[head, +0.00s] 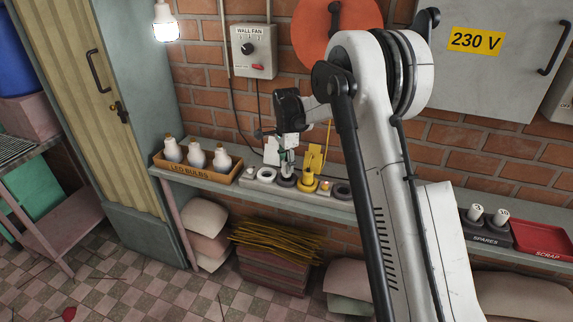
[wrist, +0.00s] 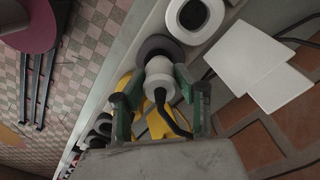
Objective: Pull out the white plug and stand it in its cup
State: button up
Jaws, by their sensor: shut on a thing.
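My gripper (head: 287,163) points down over the grey strip on the shelf. In the wrist view its green fingers (wrist: 160,84) are shut on the white plug (wrist: 162,72), which has a black cord. A dark grey ring-shaped socket (wrist: 153,46) lies directly behind the plug; it also shows in the head view (head: 287,181). I cannot tell whether the plug is seated in it or just above it. A white ring-shaped cup (wrist: 194,14) with a dark opening is beside it, empty; in the head view it shows small (head: 265,175).
A yellow plug (head: 308,180) stands close to the right of my gripper, with a yellow plate (head: 314,158) behind it. White plates (wrist: 256,66) stand against the brick wall. A box of LED bulbs (head: 200,168) is to the left; a spares tray (head: 483,228) is far right.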

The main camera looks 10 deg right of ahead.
jog(key=shift+f+b, duration=0.95)
jog(key=shift+f, duration=0.3)
jog(key=o, duration=1.2)
